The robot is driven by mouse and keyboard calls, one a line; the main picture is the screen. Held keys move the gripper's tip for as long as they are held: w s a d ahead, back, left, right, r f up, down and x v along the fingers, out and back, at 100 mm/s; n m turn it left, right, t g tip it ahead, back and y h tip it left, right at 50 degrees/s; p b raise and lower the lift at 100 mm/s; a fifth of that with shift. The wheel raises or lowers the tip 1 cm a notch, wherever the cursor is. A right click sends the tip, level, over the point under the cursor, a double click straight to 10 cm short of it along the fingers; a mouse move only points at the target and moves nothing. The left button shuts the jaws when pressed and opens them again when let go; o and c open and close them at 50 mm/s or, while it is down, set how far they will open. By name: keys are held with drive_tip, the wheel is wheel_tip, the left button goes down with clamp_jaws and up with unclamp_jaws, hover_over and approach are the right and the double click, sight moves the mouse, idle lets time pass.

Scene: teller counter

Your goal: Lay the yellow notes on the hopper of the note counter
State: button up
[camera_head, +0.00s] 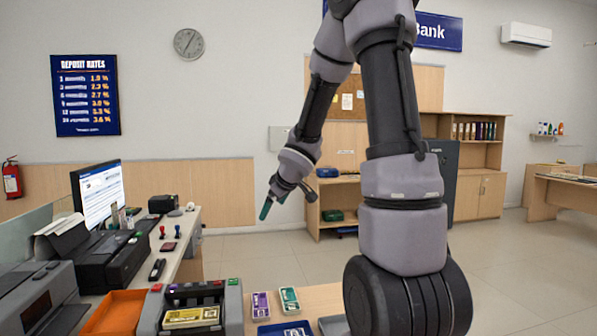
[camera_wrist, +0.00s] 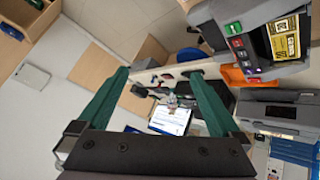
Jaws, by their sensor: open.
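The yellow notes (camera_head: 191,318) lie in the open top of a grey machine (camera_head: 233,308) with coloured buttons, which looks like the note counter, at the bottom of the head view. The same notes (camera_wrist: 285,37) and machine (camera_wrist: 247,20) show at the upper right of the wrist view. My gripper (camera_head: 272,206) is raised well above and beyond the machine, apart from the notes. Its green fingers (camera_wrist: 157,76) are spread in the wrist view, with nothing held between them.
A purple bundle (camera_head: 261,306) and a green bundle (camera_head: 289,300) lie right of the machine, near a blue tray (camera_head: 262,330). An orange tray (camera_head: 115,312) is on its left. A monitor (camera_head: 98,192) and a black printer-like device (camera_head: 113,262) stand farther back. Open floor lies behind.

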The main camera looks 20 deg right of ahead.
drive_tip(key=s+d+r+m+h, duration=0.25)
drive_tip(key=s+r+m, duration=0.45)
drive_tip(key=s+r, duration=0.55)
drive_tip(key=s+a+r+m+y, duration=0.1)
drive_tip(key=s+a+m+y, duration=0.1)
drive_tip(key=s, duration=0.5)
drive_tip(key=s+a+r+m+g+y, duration=0.1)
drive_tip(key=s+a, duration=0.3)
drive_tip(key=s, duration=0.4)
drive_tip(key=shift+r+m+g+y, duration=0.35)
drive_tip(key=shift+m+y, duration=0.1)
drive_tip(key=shift+m, duration=0.15)
